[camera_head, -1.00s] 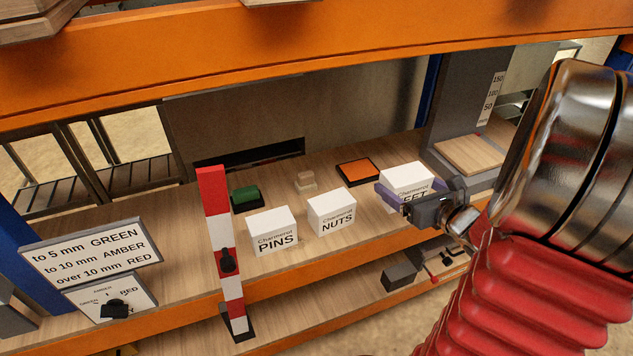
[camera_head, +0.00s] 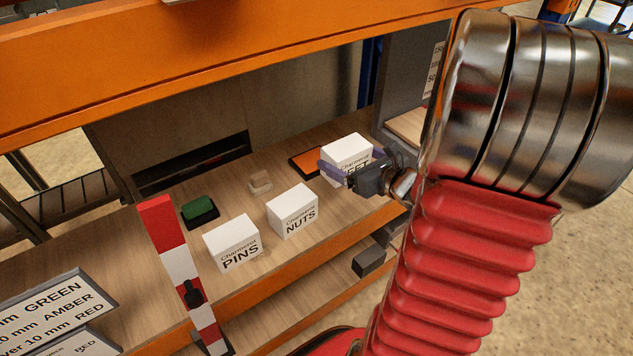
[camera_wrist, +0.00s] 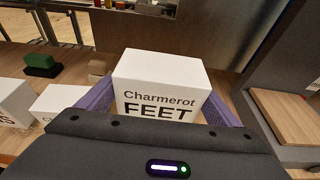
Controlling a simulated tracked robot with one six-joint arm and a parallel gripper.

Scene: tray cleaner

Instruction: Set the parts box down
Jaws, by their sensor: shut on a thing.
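The parts box, a white box marked "Charmerot FEET" (camera_head: 347,152), is at the right of the row of boxes on the wooden shelf (camera_head: 285,255). In the wrist view the box (camera_wrist: 160,82) sits between the two purple fingers. My gripper (camera_head: 347,172) is shut on it from the front, with a finger along each side. The fingers and gripper body cover the lower part of its label. I cannot tell whether its underside touches the shelf.
White boxes marked PINS (camera_head: 232,243) and NUTS (camera_head: 293,211) stand to the left. Behind are an orange tray (camera_head: 305,160), a small beige block (camera_head: 260,187) and a green pad (camera_head: 200,207). A red-and-white post (camera_head: 180,265) stands left. A grey stand (camera_wrist: 285,85) is close on the right.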

